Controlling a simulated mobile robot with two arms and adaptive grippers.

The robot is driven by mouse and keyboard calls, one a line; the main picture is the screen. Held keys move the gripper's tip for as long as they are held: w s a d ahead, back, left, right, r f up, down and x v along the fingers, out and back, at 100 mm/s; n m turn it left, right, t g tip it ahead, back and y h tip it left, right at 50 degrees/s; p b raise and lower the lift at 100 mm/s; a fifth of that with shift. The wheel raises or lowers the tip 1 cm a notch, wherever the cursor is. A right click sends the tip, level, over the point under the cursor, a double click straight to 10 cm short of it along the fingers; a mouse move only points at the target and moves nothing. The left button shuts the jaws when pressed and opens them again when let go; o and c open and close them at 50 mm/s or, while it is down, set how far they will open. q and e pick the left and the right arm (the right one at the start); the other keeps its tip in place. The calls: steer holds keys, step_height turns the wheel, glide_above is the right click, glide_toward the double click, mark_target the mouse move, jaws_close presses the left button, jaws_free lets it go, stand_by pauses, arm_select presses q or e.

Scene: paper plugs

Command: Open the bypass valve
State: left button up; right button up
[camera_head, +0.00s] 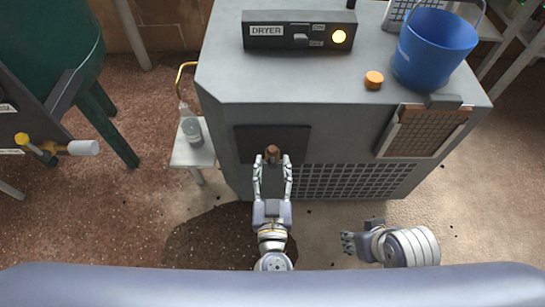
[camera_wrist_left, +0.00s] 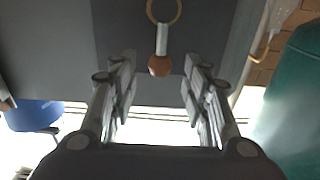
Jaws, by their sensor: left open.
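A small handle with a brown-orange knob (camera_head: 272,152) sits at the dark panel (camera_head: 245,145) on the front of the grey dryer cabinet. In the left wrist view the knob (camera_wrist_left: 159,66) hangs on a pale stem below a yellow ring (camera_wrist_left: 164,8). My left gripper (camera_head: 272,162) is open, with its two fingers pointing at the panel, one on each side of the knob. A gap shows between each finger and the knob in the left wrist view. My right gripper (camera_head: 347,243) is low at the right, away from the cabinet. No label marks the bypass valve.
On the cabinet (camera_head: 215,75) stand a DRYER switch box (camera_head: 298,33) with a lit yellow lamp, an orange cap (camera_head: 374,80) and a blue bucket (camera_head: 430,50). A framed filter (camera_head: 420,132) is at its right front. A bottle (camera_head: 191,125) stands on a small stand at the left.

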mark_target(272, 156)
arm_select(q)
steer(key=shift+w+p, duration=0.6)
steer(key=shift+w, duration=1.15)
steer(key=shift+c, duration=0.5)
steer(key=c, duration=0.7)
steer(key=shift+o, duration=0.2)
